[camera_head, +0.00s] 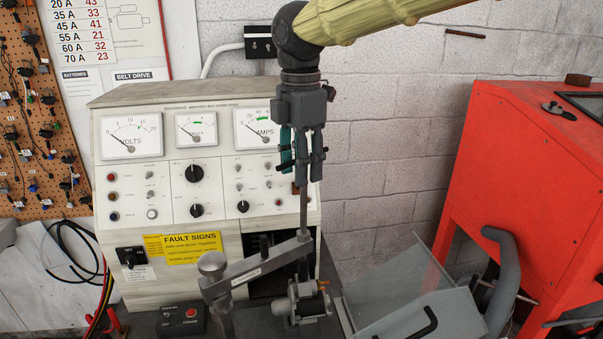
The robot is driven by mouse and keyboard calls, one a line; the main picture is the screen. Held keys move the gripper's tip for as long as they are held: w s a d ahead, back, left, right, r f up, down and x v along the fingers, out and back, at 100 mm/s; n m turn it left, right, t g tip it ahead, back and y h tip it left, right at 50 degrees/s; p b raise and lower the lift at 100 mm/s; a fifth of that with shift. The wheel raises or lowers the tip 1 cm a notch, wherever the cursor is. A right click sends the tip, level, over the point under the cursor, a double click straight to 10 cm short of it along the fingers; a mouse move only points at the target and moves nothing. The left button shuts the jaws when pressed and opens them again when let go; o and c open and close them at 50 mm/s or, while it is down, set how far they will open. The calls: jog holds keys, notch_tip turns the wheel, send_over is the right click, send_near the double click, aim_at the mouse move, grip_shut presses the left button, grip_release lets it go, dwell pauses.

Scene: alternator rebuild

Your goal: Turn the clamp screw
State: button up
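My gripper (303,158) points straight down in front of the test bench. Its two fingers are on either side of the upper end of the clamp screw (304,212), a thin upright metal rod. The screw runs down through the end of a grey clamp arm (255,265). An alternator (305,302) sits below the screw; I cannot make out whether the screw's lower end touches it.
The test bench (145,190) with its dials stands close behind my gripper. A round-topped post (212,265) carries the clamp arm on the left. A clear guard (400,285) lies open to the right, near a red cabinet (520,150). A control box (181,318) is at front left.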

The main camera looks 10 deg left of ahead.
aim_at(304, 196)
jog(key=f, duration=0.2)
jog(key=w+f, duration=0.1)
jog(key=f, duration=0.1)
jog(key=shift+d+p, duration=0.1)
jog(key=shift+p, duration=0.2)
jog(key=shift+w+f, duration=0.35)
jog(key=shift+w, duration=0.5)
jog(key=c, duration=0.7)
jog(key=shift+s+r, duration=0.15)
jog(key=shift+s, duration=0.1)
grip_shut()
